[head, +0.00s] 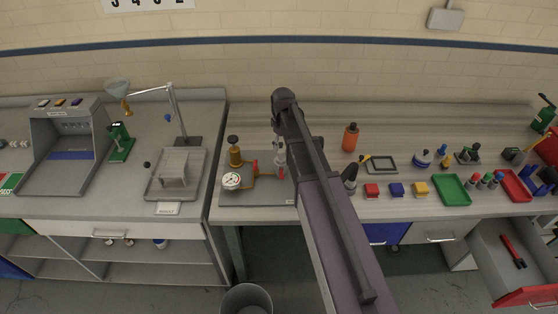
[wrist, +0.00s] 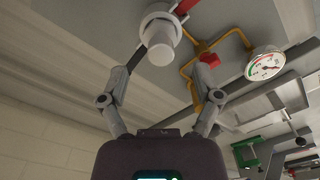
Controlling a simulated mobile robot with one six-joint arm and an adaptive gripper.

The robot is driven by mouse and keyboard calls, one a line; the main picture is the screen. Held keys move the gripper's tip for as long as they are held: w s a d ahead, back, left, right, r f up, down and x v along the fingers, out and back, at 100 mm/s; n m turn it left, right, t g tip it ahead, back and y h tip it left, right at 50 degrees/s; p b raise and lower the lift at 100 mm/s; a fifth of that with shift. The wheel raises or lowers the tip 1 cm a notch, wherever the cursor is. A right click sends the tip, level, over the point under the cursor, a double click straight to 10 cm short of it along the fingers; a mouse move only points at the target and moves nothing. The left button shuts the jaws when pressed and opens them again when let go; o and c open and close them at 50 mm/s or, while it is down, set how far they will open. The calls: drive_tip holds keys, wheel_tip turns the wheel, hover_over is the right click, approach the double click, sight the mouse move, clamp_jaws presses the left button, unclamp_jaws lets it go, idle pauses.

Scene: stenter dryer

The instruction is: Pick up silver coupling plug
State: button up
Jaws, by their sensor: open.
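The silver coupling plug (wrist: 161,48) is a pale, stepped cylinder with a wider collar, seen at the top centre of the wrist view. It appears joined to the fitting at the end of the gauge rig. In the head view a silver fitting (head: 280,157) stands beside my arm on the rig's grey plate, partly hidden. My gripper (wrist: 173,58) is open in the wrist view, one finger on each side of the plug. The left fingertip is close to its side; I cannot tell if it touches. The right finger is clearly apart.
The rig has a pressure gauge (head: 232,181), brass pipes and red handles (wrist: 208,59) close to my right finger. An orange bottle (head: 350,137) stands to the right. A tray (head: 190,195) and a lamp lie left. A bin (head: 246,299) stands below; a drawer (head: 525,294) is open at right.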

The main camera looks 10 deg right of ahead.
sight(281, 150)
drive_tip(key=shift+w+a+f+b, duration=0.1)
drive_tip(key=shift+f+b, duration=1.15)
drive_tip(key=shift+f, duration=0.05)
drive_tip(key=shift+w+a+f+b, duration=0.1)
drive_tip(key=shift+f+b, duration=1.1)
drive_tip(key=shift+f, duration=0.1)
clamp_jaws()
